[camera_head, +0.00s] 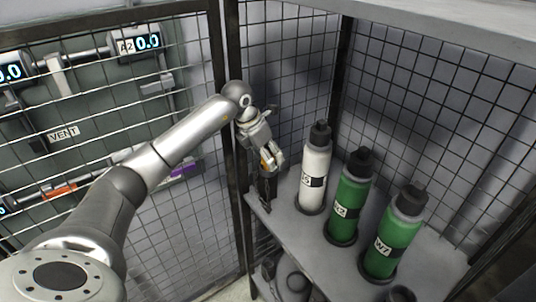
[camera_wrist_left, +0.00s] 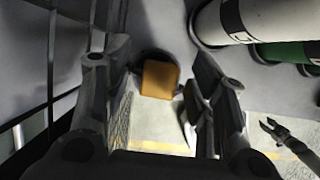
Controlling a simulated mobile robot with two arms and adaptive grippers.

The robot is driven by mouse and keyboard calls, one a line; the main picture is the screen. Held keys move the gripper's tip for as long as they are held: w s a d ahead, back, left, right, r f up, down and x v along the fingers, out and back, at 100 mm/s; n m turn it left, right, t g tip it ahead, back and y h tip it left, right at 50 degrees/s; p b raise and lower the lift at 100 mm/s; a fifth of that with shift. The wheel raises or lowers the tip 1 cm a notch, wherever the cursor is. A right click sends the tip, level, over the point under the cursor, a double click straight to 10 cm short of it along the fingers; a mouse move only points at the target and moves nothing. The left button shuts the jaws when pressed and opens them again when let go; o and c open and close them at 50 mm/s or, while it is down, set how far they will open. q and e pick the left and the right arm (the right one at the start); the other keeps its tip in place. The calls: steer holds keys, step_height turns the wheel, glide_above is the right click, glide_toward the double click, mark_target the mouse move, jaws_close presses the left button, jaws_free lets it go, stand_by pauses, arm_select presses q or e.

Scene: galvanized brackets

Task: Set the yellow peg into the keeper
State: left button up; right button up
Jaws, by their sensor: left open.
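The yellow peg (camera_wrist_left: 160,79) shows in the left wrist view as an orange-yellow block between my left gripper's fingers. My left gripper (camera_wrist_left: 158,72) is open, with a finger on each side of the peg and visible gaps. A dark round shape lies behind the peg in the wrist view. I cannot tell whether it is the keeper or whether the peg sits in it.
A white bottle (camera_head: 314,170) and two green bottles (camera_head: 350,198) (camera_head: 393,240) stand on the grey shelf (camera_head: 440,262), right of my gripper. Wire mesh panels enclose the back and left. Grey prongs (camera_wrist_left: 285,135) show low right in the wrist view.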

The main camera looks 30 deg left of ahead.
arm_select(q)
steer(key=v, duration=1.2)
steer(key=shift+f, duration=0.1)
